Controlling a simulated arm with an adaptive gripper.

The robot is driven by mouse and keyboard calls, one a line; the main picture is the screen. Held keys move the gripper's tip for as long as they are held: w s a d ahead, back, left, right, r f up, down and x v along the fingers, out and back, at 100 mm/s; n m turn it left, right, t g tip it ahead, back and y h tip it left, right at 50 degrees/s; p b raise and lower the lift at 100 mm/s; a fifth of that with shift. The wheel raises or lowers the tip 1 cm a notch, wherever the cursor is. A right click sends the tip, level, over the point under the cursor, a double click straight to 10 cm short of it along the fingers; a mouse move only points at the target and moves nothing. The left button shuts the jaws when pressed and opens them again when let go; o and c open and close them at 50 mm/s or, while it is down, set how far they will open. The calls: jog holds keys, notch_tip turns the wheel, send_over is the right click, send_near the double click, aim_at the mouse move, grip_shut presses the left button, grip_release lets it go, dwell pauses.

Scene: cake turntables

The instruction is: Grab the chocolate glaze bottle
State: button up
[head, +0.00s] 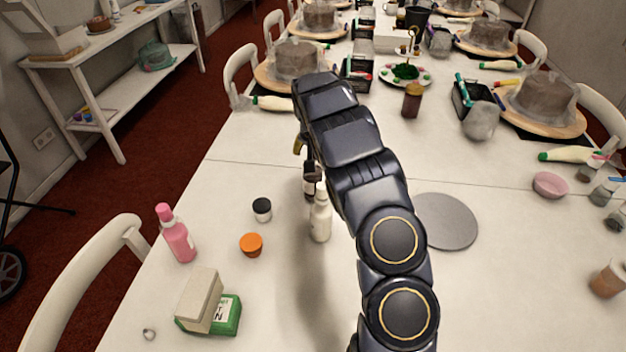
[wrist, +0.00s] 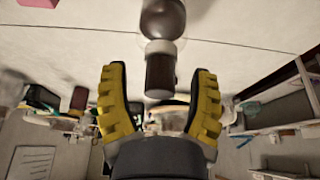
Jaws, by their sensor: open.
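A dark brown bottle, likely the chocolate glaze, stands on the white table in the head view (head: 309,182), partly hidden by my arm and a white bottle (head: 320,218). In the wrist view a brown bottle (wrist: 161,70) with a pale band appears at top centre, between and past the open yellow fingers. My gripper (wrist: 158,80) is open, with a visible gap between each finger and that bottle. In the head view only a bit of my gripper (head: 299,144) shows at the arm's end, just above and behind the dark bottle.
A pink bottle (head: 177,235), black jar (head: 262,209), orange cup (head: 251,244) and green box (head: 224,317) stand at left. A grey disc (head: 444,221) lies right of my arm. The table is clear at front centre.

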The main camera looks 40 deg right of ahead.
grip_shut()
jog(key=shift+r, duration=0.15)
